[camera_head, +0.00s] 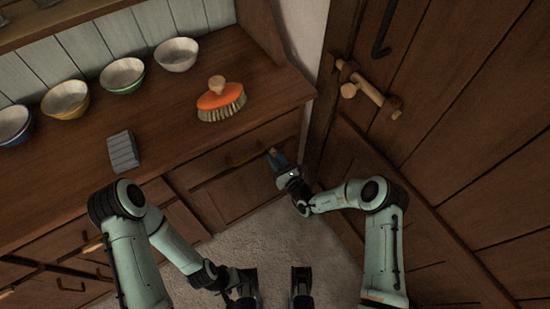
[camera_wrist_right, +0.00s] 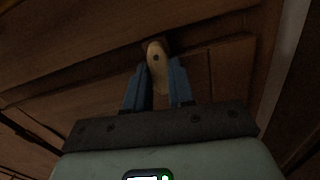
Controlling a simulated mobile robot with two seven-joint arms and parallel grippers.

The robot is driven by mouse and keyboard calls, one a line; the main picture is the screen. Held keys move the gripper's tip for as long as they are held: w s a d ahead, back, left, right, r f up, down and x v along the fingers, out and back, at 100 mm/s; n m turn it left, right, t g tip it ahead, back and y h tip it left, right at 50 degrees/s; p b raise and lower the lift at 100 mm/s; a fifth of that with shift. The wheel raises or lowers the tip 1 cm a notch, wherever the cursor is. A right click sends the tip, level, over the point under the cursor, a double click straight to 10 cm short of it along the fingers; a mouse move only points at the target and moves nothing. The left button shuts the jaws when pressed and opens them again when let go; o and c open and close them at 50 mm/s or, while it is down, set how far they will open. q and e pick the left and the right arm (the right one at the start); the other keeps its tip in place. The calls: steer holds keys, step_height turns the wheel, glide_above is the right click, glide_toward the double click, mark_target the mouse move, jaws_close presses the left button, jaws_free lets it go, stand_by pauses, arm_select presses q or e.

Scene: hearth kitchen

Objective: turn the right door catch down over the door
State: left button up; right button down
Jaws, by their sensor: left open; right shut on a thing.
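The right door catch (camera_wrist_right: 157,62) is a pale wooden tab with a dark pin near one end. In the right wrist view it lies between the blue fingers of my right gripper (camera_wrist_right: 160,82), which is shut on it. In the head view the right gripper (camera_head: 278,159) is at the right end of the cupboard front, and only a bit of the catch shows there. The catch's exact angle is hard to tell. The cupboard door (camera_head: 232,192) below appears closed. My left gripper (camera_head: 274,285) is open and empty above the floor, its fingers wide apart.
The counter (camera_head: 180,110) holds an orange brush (camera_head: 221,100), a grey block (camera_head: 122,151) and several bowls along the back. A plank door with a wooden latch (camera_head: 369,90) stands at the right. Pale floor (camera_head: 240,245) is free below the cupboard.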

steer(key=shift+w+d+n, duration=0.1)
steer(key=shift+d+n, duration=0.05)
steer(key=shift+n, duration=0.45)
steer(key=c, duration=1)
jaws_free()
steer(key=shift+o, duration=0.2)
steer(key=p+v, duration=0.1)
steer(key=v, duration=1.2)
steer(key=shift+s+d, duration=0.15)
steer(key=shift+s, duration=0.05)
